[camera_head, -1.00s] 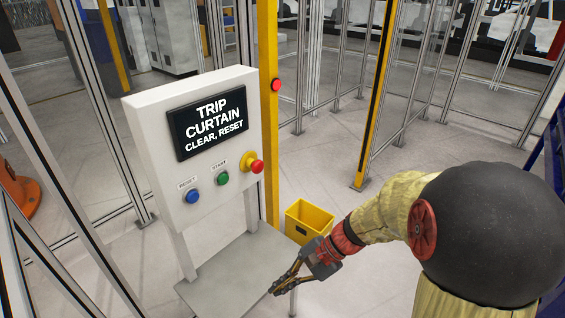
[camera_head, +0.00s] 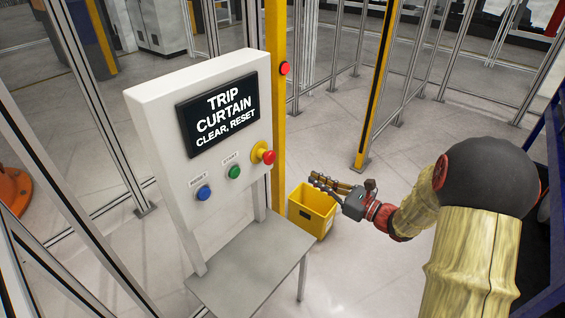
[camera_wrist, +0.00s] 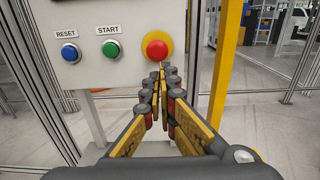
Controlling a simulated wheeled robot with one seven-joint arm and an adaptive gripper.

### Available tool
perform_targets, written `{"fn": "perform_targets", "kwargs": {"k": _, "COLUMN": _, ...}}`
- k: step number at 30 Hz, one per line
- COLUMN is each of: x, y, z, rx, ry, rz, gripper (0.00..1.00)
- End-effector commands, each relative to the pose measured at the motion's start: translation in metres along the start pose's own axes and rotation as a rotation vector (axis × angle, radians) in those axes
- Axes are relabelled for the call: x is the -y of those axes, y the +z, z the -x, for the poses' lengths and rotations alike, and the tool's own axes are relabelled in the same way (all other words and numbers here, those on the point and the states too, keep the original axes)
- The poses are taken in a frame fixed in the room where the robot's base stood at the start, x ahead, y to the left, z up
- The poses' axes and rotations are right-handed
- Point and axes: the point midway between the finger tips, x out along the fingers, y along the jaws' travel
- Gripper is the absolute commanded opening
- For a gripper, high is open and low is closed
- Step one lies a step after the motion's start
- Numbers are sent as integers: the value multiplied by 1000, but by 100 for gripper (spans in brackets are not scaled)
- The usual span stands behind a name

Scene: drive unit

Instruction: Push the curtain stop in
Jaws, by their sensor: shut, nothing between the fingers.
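A red button (camera_head: 285,68) sits on the yellow post (camera_head: 278,130) just right of the control panel; no label on it can be read. A red mushroom button on a yellow ring (camera_head: 268,157) is on the panel's right side and shows in the wrist view (camera_wrist: 157,50). I cannot tell by label which is the curtain stop. My gripper (camera_head: 314,179) is shut and empty, right of the panel and apart from it. In the wrist view its fingertips (camera_wrist: 161,73) appear just below the mushroom button. The post's button is not in the wrist view.
The white panel's screen (camera_head: 218,114) reads "TRIP CURTAIN CLEAR, RESET". Blue RESET (camera_head: 204,193) and green START (camera_head: 234,172) buttons are left of the mushroom button. A grey shelf (camera_head: 250,265) juts out below. A yellow bin (camera_head: 313,212) stands on the floor behind my gripper.

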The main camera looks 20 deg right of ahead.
Motion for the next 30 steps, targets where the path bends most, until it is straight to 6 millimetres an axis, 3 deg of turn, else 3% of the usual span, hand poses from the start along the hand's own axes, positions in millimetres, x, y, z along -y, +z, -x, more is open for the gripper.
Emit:
{"fn": "perform_targets", "kwargs": {"k": 11, "x": -1, "y": -1, "z": -11, "rx": -2, "ry": 4, "rz": 3, "gripper": 0}}
{"fn": "perform_targets", "kwargs": {"k": 30, "x": -2, "y": -2, "z": -124, "rx": -2, "ry": 5, "rz": 3, "gripper": 0}}
